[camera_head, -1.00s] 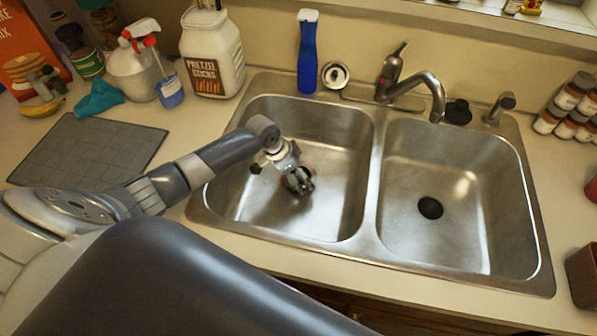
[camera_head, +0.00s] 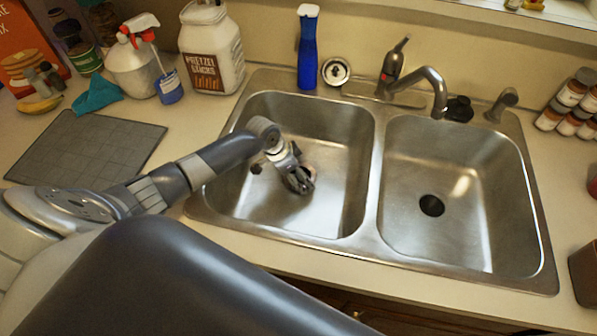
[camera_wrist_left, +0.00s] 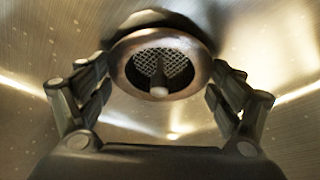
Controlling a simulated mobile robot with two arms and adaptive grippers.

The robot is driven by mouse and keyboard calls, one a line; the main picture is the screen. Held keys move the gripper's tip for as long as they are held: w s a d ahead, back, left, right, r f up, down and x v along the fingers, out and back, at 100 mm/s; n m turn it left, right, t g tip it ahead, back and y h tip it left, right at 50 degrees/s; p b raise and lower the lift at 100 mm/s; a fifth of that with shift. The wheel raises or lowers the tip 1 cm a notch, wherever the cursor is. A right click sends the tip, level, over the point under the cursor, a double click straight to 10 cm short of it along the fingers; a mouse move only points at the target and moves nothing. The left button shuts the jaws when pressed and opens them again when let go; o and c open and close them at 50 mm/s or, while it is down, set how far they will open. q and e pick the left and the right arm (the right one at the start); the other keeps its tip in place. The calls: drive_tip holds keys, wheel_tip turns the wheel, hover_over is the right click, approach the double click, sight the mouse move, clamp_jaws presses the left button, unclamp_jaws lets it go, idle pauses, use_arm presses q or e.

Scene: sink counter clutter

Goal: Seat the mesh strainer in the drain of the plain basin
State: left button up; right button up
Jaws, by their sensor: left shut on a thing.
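The mesh strainer (camera_wrist_left: 160,65), a metal ring with a mesh middle and a small centre knob, sits between the fingers of my left gripper (camera_wrist_left: 161,88) in the left wrist view. The gripper is shut on it. In the head view my left gripper (camera_head: 301,182) reaches down into the left basin (camera_head: 250,208), close to its floor, and hides most of the drain area. A dark round drain opening (camera_wrist_left: 158,17) shows just behind the strainer's far edge in the wrist view. I cannot tell whether the strainer touches it. My right gripper is out of view.
The right basin (camera_head: 405,235) is empty with an open black drain (camera_head: 431,206). A divider (camera_head: 374,190) stands right of my gripper. The faucet (camera_head: 428,80), blue bottle (camera_head: 307,55), round metal strainer-like piece (camera_head: 336,71) and black stopper (camera_head: 459,108) stand behind the basins.

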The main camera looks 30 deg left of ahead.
use_arm(q)
drive_tip(key=shift+f, duration=0.2)
drive_tip(key=o, duration=0.8)
drive_tip(key=v, duration=1.2)
drive_tip(key=shift+r, duration=0.1)
